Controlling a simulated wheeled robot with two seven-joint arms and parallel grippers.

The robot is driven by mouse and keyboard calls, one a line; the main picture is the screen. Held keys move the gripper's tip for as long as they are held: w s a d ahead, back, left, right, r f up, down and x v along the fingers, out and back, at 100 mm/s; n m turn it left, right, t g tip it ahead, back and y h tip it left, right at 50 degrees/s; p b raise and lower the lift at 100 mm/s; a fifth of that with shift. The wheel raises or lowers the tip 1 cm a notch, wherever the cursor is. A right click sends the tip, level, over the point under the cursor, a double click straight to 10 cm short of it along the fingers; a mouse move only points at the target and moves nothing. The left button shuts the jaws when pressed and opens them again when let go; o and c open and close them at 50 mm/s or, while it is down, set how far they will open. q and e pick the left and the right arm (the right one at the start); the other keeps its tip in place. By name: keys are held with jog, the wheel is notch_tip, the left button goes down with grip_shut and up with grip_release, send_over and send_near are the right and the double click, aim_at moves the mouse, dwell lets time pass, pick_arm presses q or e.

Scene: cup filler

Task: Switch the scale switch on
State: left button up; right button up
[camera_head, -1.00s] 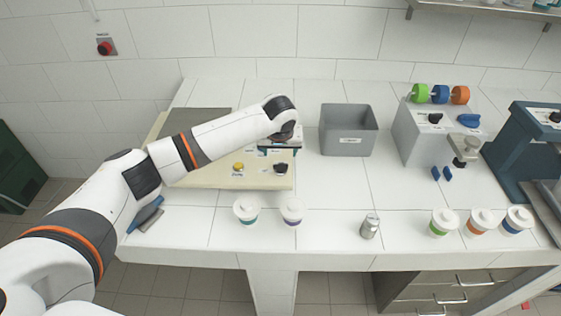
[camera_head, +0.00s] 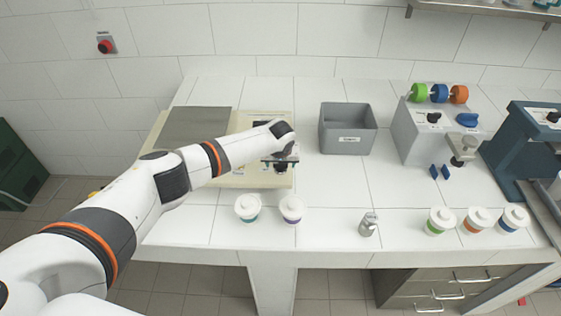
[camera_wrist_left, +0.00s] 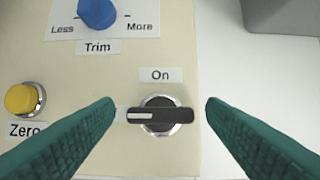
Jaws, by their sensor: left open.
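The scale (camera_head: 240,178) is a cream box with a grey plate, on the left of the table. In the left wrist view its black rotary switch (camera_wrist_left: 158,116) has a silver ring and lies across, its white mark to the left. A label "On" (camera_wrist_left: 160,75) sits just above the switch. My left gripper (camera_head: 281,166) is over the scale's front right corner. In the left wrist view its two green fingers (camera_wrist_left: 160,103) are open, one on each side of the switch, with gaps and nothing held. My right gripper is not in view.
A yellow Zero button (camera_wrist_left: 24,99) and a blue Trim knob (camera_wrist_left: 98,12) are near the switch. A grey bin (camera_head: 348,130) stands right of the scale. Two lidded cups (camera_head: 247,208) stand in front of it. A dispenser (camera_head: 435,135) is farther right.

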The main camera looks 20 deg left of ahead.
pick_arm(q)
jog(key=c, duration=1)
jog(key=shift+m, duration=0.4)
jog(key=m+h, duration=0.1)
jog(key=m, duration=0.1)
jog(key=shift+a+f+m+b, duration=0.1)
jog(key=shift+m+b, duration=0.25)
jog(key=shift+m, duration=0.05)
jog(key=m+h+b, duration=0.1)
jog(key=m+b, duration=0.1)
jog(key=m, duration=0.1)
jog(key=shift+a+m+h, duration=0.1)
jog(key=shift+m+h, duration=0.2)
jog(key=shift+h, duration=0.1)
jog(key=m+g+h+b, duration=0.1)
jog(key=m+b, duration=0.3)
jog(key=m+h+b, duration=0.1)
jog(key=m+b, duration=0.2)
jog(key=m, duration=0.1)
jog(key=shift+w+a+f+g+b, duration=0.1)
jog(key=shift+w+g+b, duration=0.1)
jog(key=shift+g+b, duration=0.2)
jog(key=shift+r+m+g+h+b, duration=0.2)
jog(key=shift+m+g+h+b, duration=0.3)
jog(key=shift+m+b, duration=0.95)
jog(key=o, duration=1)
